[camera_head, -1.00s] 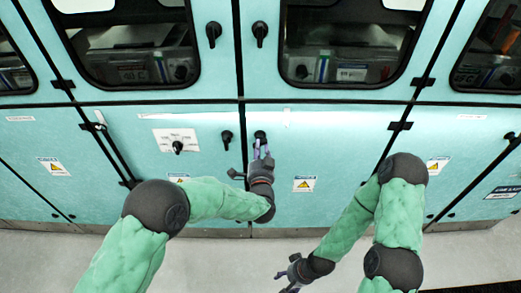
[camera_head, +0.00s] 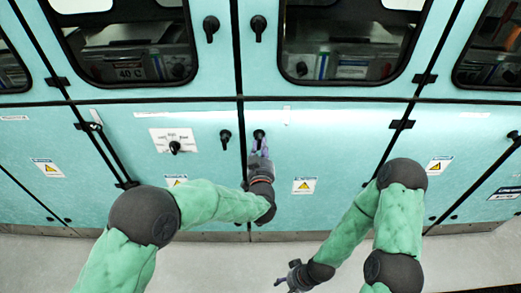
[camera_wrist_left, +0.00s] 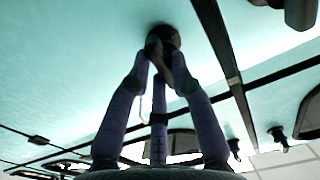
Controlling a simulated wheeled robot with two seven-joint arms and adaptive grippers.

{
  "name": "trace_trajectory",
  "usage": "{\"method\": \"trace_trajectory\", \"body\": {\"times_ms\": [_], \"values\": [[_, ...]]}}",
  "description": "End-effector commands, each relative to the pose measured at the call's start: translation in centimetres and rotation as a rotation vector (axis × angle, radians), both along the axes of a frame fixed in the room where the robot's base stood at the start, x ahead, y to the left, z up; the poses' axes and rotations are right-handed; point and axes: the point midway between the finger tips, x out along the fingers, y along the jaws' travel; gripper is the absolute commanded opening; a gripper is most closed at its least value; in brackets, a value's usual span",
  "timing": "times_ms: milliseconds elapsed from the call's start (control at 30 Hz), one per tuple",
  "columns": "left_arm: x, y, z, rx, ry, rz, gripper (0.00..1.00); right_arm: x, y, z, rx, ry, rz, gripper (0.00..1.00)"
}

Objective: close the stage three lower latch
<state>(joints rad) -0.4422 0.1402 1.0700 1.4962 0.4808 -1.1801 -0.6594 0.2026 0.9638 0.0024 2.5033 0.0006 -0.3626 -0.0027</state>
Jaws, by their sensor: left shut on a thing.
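The black latch (camera_head: 259,134) sits on the lower teal door, just right of the central seam. My left gripper (camera_head: 260,148) is at this latch, reaching up from below. In the left wrist view the dark latch knob (camera_wrist_left: 163,38) is between the tips of the purple fingers (camera_wrist_left: 162,70), which are shut on it. The fingers hide part of the latch, so its exact angle is hard to read. My right gripper (camera_head: 287,281) hangs low over the floor, away from the doors; its small fingers do not show clearly whether they are open.
Another black latch (camera_head: 225,136) is left of the seam, close to my left gripper. Upper latches (camera_head: 211,25) and (camera_head: 258,25) flank the seam above. A knob on a white plate (camera_head: 174,147) is farther left. The grey floor (camera_head: 300,248) is clear.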

Motion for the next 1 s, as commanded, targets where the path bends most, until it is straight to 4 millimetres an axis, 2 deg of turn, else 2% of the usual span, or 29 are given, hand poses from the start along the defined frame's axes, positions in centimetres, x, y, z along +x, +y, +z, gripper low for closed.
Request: {"method": "trace_trajectory", "body": {"times_ms": [300,833,867,900,933,1000], "values": [[-0.06,-0.04,-0.16,-0.110,0.004,-0.001,0.00,0.00,0.00,-0.57,0.000,0.000,0.000,0.62],[-0.05,-0.03,-0.11,-0.129,0.004,-0.001,0.00,0.01,0.00,-0.62,0.000,0.000,0.000,0.62],[-0.05,-0.03,-0.11,-0.129,0.004,-0.001,0.31,0.01,0.00,-0.62,0.000,0.000,0.000,0.62],[-0.05,-0.03,-0.10,-0.129,0.004,-0.001,0.42,0.00,0.00,-0.62,0.000,0.000,0.000,0.62],[-0.05,-0.03,-0.09,-0.129,0.003,-0.001,0.46,0.00,0.00,-0.62,0.000,0.000,0.000,0.62],[-0.03,-0.01,-0.06,-0.129,0.003,-0.001,0.46,0.00,0.00,-0.62,0.000,0.000,0.000,0.62]]}}
